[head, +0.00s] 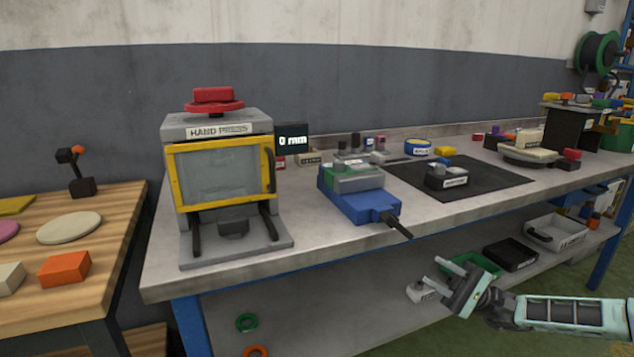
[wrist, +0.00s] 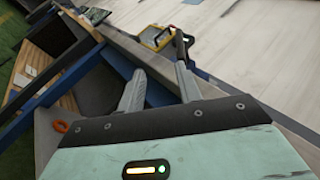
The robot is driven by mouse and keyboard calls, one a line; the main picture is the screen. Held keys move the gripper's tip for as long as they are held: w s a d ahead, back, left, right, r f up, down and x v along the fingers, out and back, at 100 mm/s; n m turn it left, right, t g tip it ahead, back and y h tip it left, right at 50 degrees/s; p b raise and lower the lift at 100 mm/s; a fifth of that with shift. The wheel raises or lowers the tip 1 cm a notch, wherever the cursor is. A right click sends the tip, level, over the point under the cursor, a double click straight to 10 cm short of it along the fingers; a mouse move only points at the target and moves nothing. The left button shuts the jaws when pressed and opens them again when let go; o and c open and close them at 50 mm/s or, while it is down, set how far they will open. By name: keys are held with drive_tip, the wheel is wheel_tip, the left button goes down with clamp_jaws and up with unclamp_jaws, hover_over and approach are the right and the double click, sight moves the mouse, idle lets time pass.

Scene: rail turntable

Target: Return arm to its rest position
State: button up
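My arm (head: 565,312) is pale green and reaches in from the right edge of the head view, in front of the bench. My gripper (head: 454,262) hangs in the air before the lower shelf, below the bench top's front edge. Its two grey fingers point up and left and stand apart. The wrist view also shows my gripper (wrist: 159,70) open, with nothing between the fingers. The bench edge and blue frame lie beyond the fingertips there.
The workbench (head: 330,245) holds a hand press (head: 225,175), a blue vise (head: 360,205) with a protruding handle, and a black mat (head: 490,190). A green bin (head: 468,268) sits on the shelf behind my gripper. A wooden table (head: 110,225) stands left. Green floor (head: 600,270) shows at right.

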drive_tip(key=s+a+n+g+h, duration=0.7)
drive_tip(key=s+a+g+h, duration=0.6)
drive_tip(key=s+a, duration=0.4)
drive_tip(key=s+d+r+n+t+h, duration=0.1)
drive_tip(key=s+r+n+t+h, duration=0.4)
drive_tip(key=s+r+t+h, duration=0.55)
wheel_tip(320, 180, up, 11)
drive_tip(key=s+p, duration=0.2)
drive_tip(key=p, duration=1.1)
drive_tip(key=shift+s+r, duration=0.2)
drive_tip(key=shift+s, duration=0.1)
